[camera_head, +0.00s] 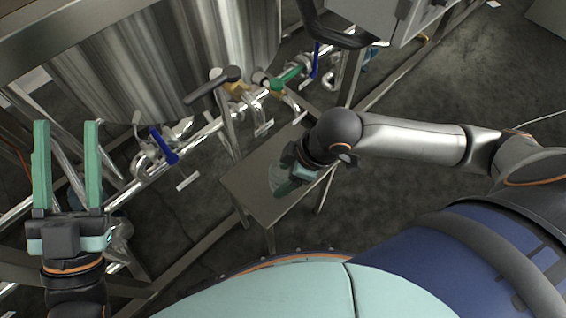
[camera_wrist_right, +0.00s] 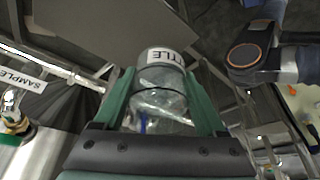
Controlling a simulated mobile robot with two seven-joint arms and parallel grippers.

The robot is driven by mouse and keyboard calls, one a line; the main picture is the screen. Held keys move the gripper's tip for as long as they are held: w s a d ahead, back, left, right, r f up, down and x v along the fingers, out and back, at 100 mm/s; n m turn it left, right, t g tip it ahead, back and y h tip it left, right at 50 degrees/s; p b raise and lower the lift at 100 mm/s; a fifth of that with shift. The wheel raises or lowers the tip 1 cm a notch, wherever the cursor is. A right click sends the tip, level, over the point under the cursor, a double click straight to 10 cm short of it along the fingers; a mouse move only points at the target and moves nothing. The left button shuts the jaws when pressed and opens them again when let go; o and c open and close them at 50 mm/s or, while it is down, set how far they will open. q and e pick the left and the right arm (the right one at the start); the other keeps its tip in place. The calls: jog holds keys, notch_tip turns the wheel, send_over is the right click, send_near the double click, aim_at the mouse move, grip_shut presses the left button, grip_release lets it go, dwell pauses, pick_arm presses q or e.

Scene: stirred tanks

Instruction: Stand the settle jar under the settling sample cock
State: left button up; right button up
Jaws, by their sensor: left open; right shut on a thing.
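The settle jar (camera_wrist_right: 163,98) is a clear glass cylinder with a white label, of which "TTLE" is readable. My right gripper (camera_head: 286,174) is shut on it, with a green finger on each side. In the head view the jar (camera_head: 276,179) is partly hidden by the gripper, over a small metal bench. Whether it touches the bench is unclear. Brass-bodied cocks (camera_head: 238,90) sit on the pipework beyond the bench; I cannot read which is the settling sample cock. My left gripper (camera_head: 67,140) is open and empty, far left.
The metal bench (camera_head: 245,185) stands below the pipe. A large steel tank (camera_head: 150,70) is behind it. Blue (camera_head: 163,145) and green (camera_head: 290,77) valve handles stick out along the pipe. Floor at right is mostly clear.

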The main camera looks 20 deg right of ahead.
pick_arm(q)
jog(key=s+r+m+h, duration=0.3)
jog(key=r+h, duration=0.1)
pick_arm(e)
jog(key=shift+w+d+f+b, duration=0.25)
jog(key=shift+w+f, duration=0.1)
jog(key=shift+w, duration=0.25)
jog(key=shift+w+d+f+b, duration=0.2)
jog(key=shift+w+f, duration=0.1)
jog(key=shift+w, duration=0.25)
jog(key=w+f+b, duration=0.1)
jog(key=w+d+f+b, duration=0.1)
jog(key=w+f, duration=0.1)
jog(key=w+d+f+b, duration=0.1)
jog(key=w+f, duration=0.1)
jog(key=shift+w+f, duration=0.1)
jog(key=shift+w+d+f+b, duration=0.3)
jog(key=shift+w+f+b, duration=0.2)
jog(key=shift+w+f, duration=0.1)
notch_tip(320, 180, down, 4)
jog(key=shift+w+r+b, duration=0.1)
jog(key=shift+r+b, duration=0.15)
jog(key=shift+b, duration=0.95)
pick_arm(q)
notch_tip(320, 180, down, 7)
jog(key=d+n, duration=0.1)
jog(key=shift+r, duration=0.15)
pick_arm(e)
jog(key=shift+r, duration=0.1)
